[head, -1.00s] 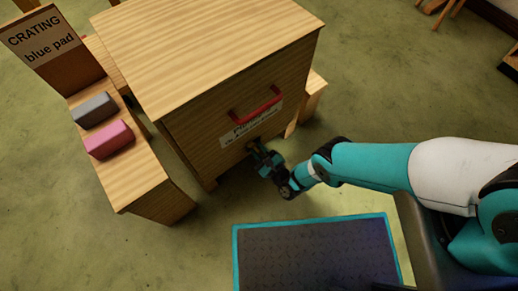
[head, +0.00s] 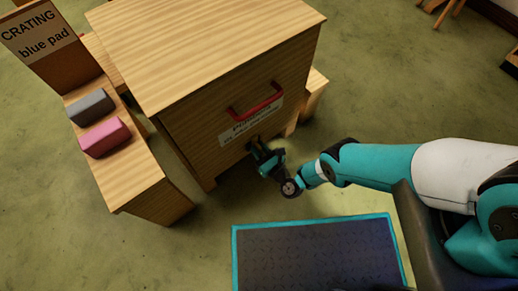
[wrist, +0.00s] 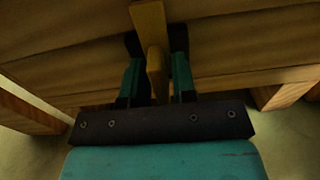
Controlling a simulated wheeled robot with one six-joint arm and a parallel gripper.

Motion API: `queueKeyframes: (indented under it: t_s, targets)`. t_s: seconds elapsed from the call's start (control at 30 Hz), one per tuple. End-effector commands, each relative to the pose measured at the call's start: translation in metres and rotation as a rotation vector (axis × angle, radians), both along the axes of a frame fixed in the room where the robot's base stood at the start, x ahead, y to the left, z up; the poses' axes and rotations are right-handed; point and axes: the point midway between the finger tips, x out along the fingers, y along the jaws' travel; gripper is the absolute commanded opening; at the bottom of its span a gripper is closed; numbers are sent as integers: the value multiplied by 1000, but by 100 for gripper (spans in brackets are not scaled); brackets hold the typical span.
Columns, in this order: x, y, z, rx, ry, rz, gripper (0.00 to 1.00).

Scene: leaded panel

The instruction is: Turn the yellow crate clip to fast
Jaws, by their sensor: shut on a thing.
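The yellow crate clip (wrist: 154,62) shows in the wrist view against the wooden front of the crate (wrist: 70,45). My gripper (wrist: 157,68) has one finger on each side of the clip and is shut on it. In the head view my gripper (head: 255,145) reaches the crate front just below the label, and it hides the clip there. The crate (head: 205,50) has a red handle (head: 258,103) above a white label (head: 250,122). I cannot read the label clearly.
At the left, a wooden bench (head: 135,178) holds a grey block (head: 91,106) and a pink block (head: 105,138) under a "CRATING blue pad" sign (head: 38,35). A dark mat with a blue edge (head: 315,220) lies in front. Open floor (head: 420,95) lies right of the crate.

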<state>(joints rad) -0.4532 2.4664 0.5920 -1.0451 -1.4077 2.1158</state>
Motion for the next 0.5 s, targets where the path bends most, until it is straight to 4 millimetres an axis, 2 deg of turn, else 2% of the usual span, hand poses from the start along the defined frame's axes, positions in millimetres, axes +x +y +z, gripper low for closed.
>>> queueKeyframes:
  t_s: [0.27,0.3,0.33,0.37,0.5]
  targets:
    - [-2,0,-1,2,6,2,2]
    - [-2,0,-1,2,6,2,28]
    - [-2,0,-1,2,6,2,35]
    - [-2,0,-1,2,6,2,38]
    - [-1,0,-1,1,4,1,38]
